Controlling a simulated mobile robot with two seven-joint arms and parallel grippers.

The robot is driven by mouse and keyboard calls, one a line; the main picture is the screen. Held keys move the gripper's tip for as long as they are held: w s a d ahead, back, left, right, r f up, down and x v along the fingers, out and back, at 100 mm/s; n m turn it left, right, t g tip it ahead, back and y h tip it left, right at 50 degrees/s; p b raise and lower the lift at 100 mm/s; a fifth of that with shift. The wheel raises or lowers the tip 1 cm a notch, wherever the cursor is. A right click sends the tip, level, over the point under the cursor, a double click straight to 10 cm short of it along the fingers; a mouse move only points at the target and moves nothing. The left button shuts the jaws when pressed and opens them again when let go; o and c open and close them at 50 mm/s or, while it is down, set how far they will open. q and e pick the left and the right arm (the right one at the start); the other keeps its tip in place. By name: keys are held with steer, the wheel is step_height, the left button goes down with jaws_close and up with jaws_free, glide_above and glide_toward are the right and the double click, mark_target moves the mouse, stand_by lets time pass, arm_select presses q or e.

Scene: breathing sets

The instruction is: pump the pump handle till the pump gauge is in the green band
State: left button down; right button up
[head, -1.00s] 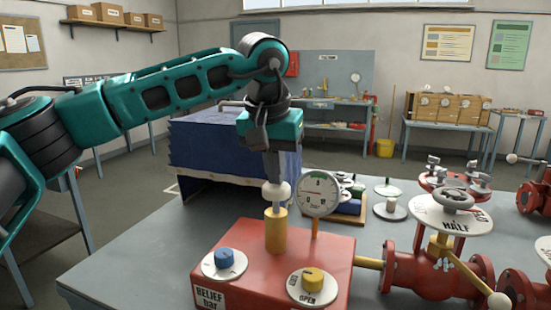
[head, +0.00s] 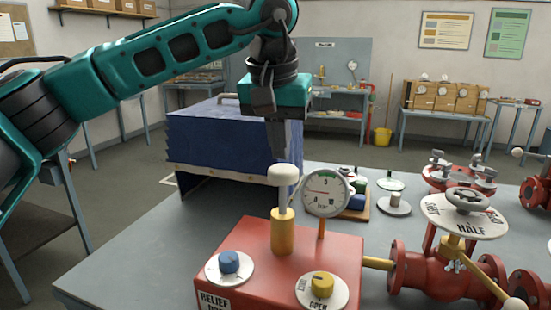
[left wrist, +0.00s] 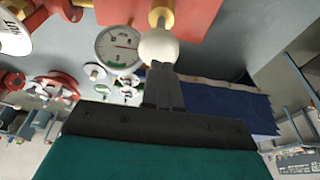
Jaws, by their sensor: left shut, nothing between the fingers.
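The pump handle (head: 283,174) is a white knob on a thin rod, standing raised above a yellow cylinder (head: 283,234) on the red pump box (head: 262,282). My left gripper (head: 278,157) is shut and empty, pointing down just above the knob. In the left wrist view its fingers (left wrist: 162,78) end at the knob (left wrist: 158,46); I cannot tell if they touch. The round pump gauge (head: 325,193) stands right of the handle. Its needle seems to point left, outside the green marking near the top of the dial. My right gripper is not in view.
A blue dial (head: 229,263) and a yellow dial (head: 322,285) sit on the box top. A red valve with a round plate (head: 463,216) stands to the right. Behind are a blue-draped stand (head: 215,140) and small parts. The grey table is clear at left.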

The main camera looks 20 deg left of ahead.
arm_select(q)
steer(key=v, duration=0.8)
steer(key=shift+s+d+r, duration=0.25)
stand_by(0.7)
steer(key=v, duration=0.2)
steer(key=w+v, duration=0.1)
steer(key=v, duration=0.1)
steer(key=shift+r, duration=0.1)
steer(key=x, duration=0.4)
steer(key=s+x, duration=0.1)
steer(key=x, duration=0.9)
steer(key=shift+s+b, duration=0.2)
steer(key=shift+b, duration=0.2)
